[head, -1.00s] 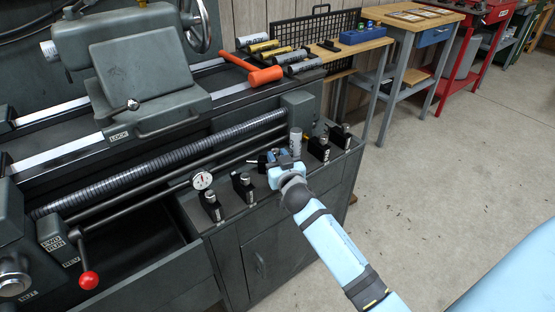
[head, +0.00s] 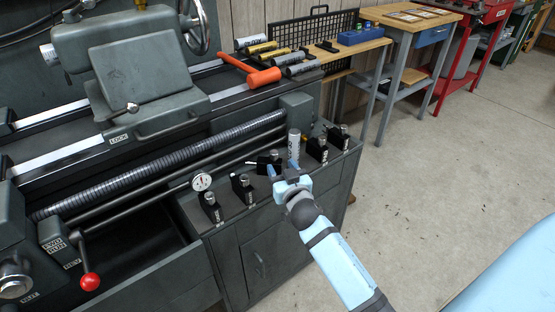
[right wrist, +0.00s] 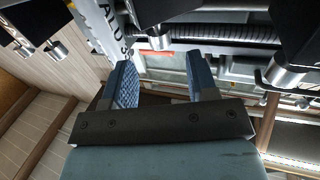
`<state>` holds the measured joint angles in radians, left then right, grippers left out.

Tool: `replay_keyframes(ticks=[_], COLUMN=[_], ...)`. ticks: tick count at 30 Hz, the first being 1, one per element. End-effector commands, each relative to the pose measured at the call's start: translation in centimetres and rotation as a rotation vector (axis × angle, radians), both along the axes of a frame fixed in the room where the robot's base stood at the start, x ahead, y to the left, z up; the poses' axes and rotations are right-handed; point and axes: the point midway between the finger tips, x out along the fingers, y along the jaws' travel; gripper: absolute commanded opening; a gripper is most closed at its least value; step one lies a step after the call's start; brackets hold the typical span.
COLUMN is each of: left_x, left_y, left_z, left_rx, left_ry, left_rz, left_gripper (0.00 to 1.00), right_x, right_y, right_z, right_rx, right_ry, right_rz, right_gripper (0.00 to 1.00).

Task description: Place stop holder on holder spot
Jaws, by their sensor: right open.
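Several small black holders with silver cylinders stand along the grey ledge at the front of the lathe. One black holder (head: 264,163), beside my right gripper, is likely the stop holder, but I cannot read its label. My right gripper (head: 284,170) is open, empty, and just in front of it. In the right wrist view the two blue fingers (right wrist: 162,88) are spread with nothing between them. A black holder with a silver end (right wrist: 159,38) shows beyond the fingertips. I cannot make out a marked holder spot. My left gripper is not in view.
A tall silver labelled cylinder (head: 293,145) stands right behind the gripper. Other holders (head: 212,207), (head: 243,188), (head: 317,149) and a dial gauge (head: 202,182) flank it. An orange mallet (head: 262,76) lies on the lathe. Open floor lies to the right.

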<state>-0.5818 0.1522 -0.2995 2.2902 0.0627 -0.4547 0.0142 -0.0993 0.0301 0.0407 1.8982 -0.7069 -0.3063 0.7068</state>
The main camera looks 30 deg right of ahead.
Motion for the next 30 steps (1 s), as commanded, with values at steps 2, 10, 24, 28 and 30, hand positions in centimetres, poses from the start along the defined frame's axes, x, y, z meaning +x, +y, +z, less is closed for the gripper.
replay_keyframes(ticks=[2, 10, 24, 28, 30], left_x=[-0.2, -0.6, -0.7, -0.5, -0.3], left_y=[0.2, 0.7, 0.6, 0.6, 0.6], left_z=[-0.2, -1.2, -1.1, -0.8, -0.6], left_rx=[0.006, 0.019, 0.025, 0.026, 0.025], left_ry=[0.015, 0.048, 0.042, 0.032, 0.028], left_rz=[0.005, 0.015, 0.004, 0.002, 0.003], left_gripper=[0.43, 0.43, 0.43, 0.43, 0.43], right_x=[-1.2, -6.3, -22.8, -22.8, -22.8], right_y=[0.3, 4.1, 18.6, 18.7, 18.6], right_z=[0.0, -1.7, -4.3, -4.3, -4.3], right_rx=[0.003, 0.007, 0.104, 0.104, 0.104], right_ry=[0.0, 0.083, 0.386, 0.386, 0.386], right_rz=[-0.001, 0.095, 0.572, 0.573, 0.572], right_gripper=[0.53, 0.53, 0.53, 0.53, 0.53])
